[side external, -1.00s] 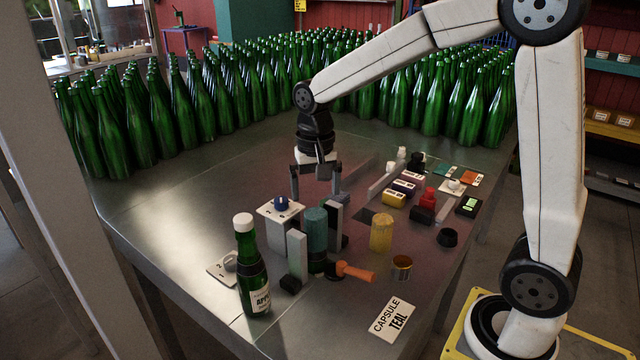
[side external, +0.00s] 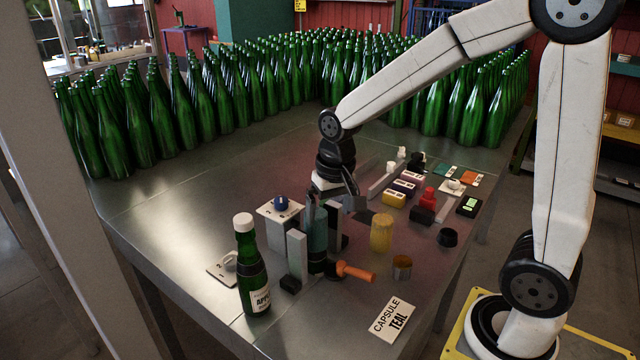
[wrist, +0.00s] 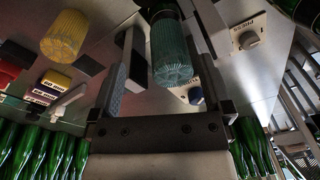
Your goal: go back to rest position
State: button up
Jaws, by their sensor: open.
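My gripper (side external: 334,203) is open, tilted, just above and behind the teal ribbed cylinder (side external: 316,236) between the grey upright blocks (side external: 297,256). In the wrist view the teal cylinder (wrist: 172,58) shows between my spread fingers, and I see no grip on it. Whether a finger touches it, I cannot tell. A green bottle (side external: 252,275) with a white top and a label stands upright at the front left of these blocks. A card reading "CAPSULE TEAL" (side external: 390,319) lies at the table's front.
A box with a blue knob (side external: 281,208) is at left. Many green bottles (side external: 240,85) fill the back.

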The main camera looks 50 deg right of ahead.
jog(key=s+a+f+n+t, duration=0.1)
jog(key=s+a+f+n, duration=0.1)
jog(key=s+f+n, duration=0.3)
jog(key=shift+s+a+f, duration=0.3)
jog(key=shift+s+f, duration=0.45)
jog(key=shift+s, duration=0.45)
